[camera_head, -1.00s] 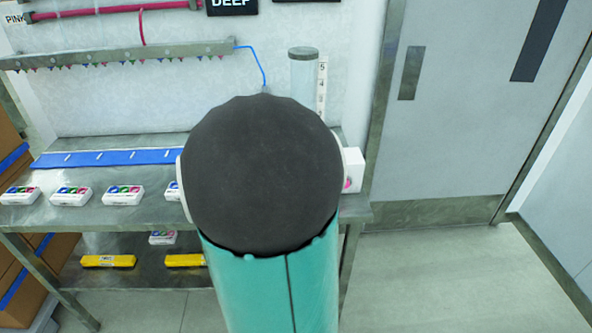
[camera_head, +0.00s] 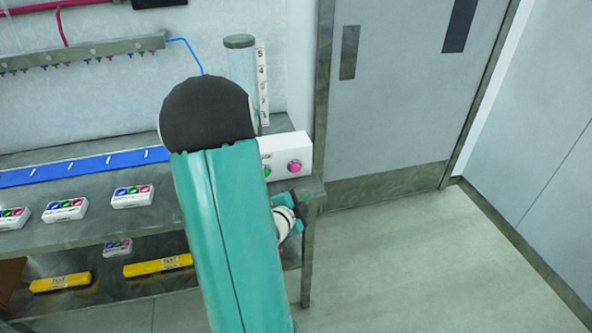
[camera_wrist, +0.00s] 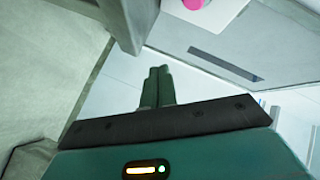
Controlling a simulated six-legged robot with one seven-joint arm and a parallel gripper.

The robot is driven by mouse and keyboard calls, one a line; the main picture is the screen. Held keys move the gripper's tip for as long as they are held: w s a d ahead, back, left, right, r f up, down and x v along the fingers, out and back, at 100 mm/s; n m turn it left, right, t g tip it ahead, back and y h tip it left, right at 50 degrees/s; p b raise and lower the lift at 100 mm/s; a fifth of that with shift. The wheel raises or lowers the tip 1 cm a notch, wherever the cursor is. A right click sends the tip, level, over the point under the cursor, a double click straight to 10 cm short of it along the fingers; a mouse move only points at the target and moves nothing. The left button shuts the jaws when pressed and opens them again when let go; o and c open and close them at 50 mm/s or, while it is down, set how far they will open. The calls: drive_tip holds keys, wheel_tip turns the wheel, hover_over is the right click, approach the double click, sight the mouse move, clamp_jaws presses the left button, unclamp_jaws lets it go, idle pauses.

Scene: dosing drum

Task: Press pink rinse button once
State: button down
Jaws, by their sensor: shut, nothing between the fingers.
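The pink button (camera_head: 294,167) is a round cap on the front of a white control box (camera_head: 300,148), at the right end of the bench. A green button (camera_head: 267,173) sits to its left, partly hidden by my arm. In the wrist view the pink button (camera_wrist: 193,4) is cut off by the top edge, on a corner of the white box (camera_wrist: 217,13). My gripper (camera_wrist: 159,72) points ahead with its two fingers together and empty, apart from the button and below it in that picture. In the head view my wrist shows below the box, mostly behind my arm.
The bench's metal edge and leg (camera_head: 312,240) stand close by my wrist. A clear cylinder (camera_head: 240,62) with a numbered scale rises behind the box. Small white packs (camera_head: 132,196) and a blue strip (camera_head: 85,170) lie on the bench. Floor to the right is free.

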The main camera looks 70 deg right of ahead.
approach(300, 170)
drive_tip(key=shift+s+d+f, duration=0.2)
drive_tip(key=shift+s+d, duration=0.2)
drive_tip(key=shift+d, duration=0.35)
drive_tip(key=shift+s+d+f, duration=0.25)
drive_tip(key=shift+s+d, duration=0.2)
drive_tip(key=shift+d, duration=0.25)
drive_tip(key=shift+s+d+f, duration=0.2)
drive_tip(key=shift+s+d, duration=0.2)
drive_tip(key=shift+d, duration=0.35)
drive_tip(key=shift+w+d, duration=0.2)
drive_tip(key=shift+d, duration=0.15)
drive_tip(key=shift+w+d, duration=0.25)
drive_tip(key=shift+d, duration=0.2)
idle(1.1)
drive_tip(key=shift+s+a, duration=0.45)
drive_tip(key=shift+a, duration=0.4)
drive_tip(key=s+a, duration=0.1)
drive_tip(key=a, duration=0.2)
drive_tip(key=s+a, duration=0.1)
drive_tip(key=shift+s+a, duration=0.15)
drive_tip(key=shift+s, duration=0.15)
